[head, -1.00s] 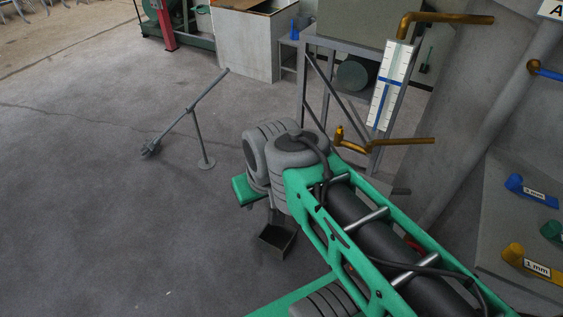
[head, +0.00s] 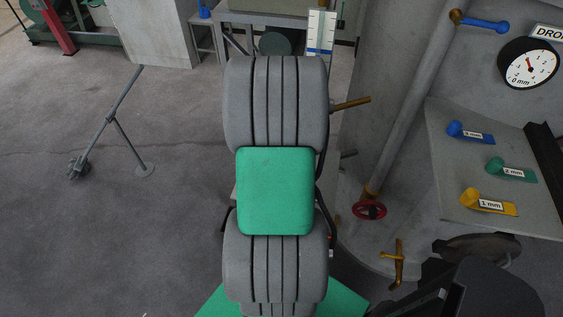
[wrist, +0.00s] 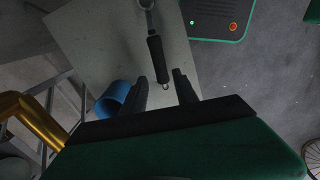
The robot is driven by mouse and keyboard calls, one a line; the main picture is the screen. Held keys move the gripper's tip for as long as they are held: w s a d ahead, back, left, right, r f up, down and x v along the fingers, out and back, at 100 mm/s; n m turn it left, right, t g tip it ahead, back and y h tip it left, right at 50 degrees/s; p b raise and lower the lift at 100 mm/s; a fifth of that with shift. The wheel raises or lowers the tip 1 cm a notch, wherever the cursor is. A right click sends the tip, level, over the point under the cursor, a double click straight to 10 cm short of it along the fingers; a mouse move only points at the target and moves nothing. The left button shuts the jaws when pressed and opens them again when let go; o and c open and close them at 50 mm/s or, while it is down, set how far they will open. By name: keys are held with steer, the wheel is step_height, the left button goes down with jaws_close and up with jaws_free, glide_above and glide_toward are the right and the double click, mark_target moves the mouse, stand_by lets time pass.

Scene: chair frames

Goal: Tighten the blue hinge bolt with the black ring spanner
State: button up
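A spanner with a black handle (wrist: 157,58) and a bare metal upper end lies on a pale grey surface (wrist: 90,40) in the wrist view. Its upper end is cut off by the frame edge. My gripper (wrist: 159,77) is open, with its two dark fingers apart on either side of the handle's lower end. I cannot tell how far the fingers are above it; nothing is visibly gripped. I cannot make out the blue hinge bolt in either view. In the head view I cannot make out my gripper or the spanner.
A blue cylinder (wrist: 113,97) is left of my fingers, with an orange-brown pipe (wrist: 35,118) further left. In the head view, a thin metal stand (head: 118,125) is on open floor at left. A round gauge (head: 529,66) and coloured thickness tags (head: 490,203) are at right.

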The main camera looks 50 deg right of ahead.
step_height(320, 180, down, 8)
steer(key=b, duration=0.6)
steer(key=shift+f, duration=0.1)
steer(key=shift+r, duration=0.25)
steer(key=shift+c, duration=0.8)
jaws_close()
steer(key=shift+r, duration=0.1)
step_height(320, 180, up, 5)
steer(key=p, duration=0.4)
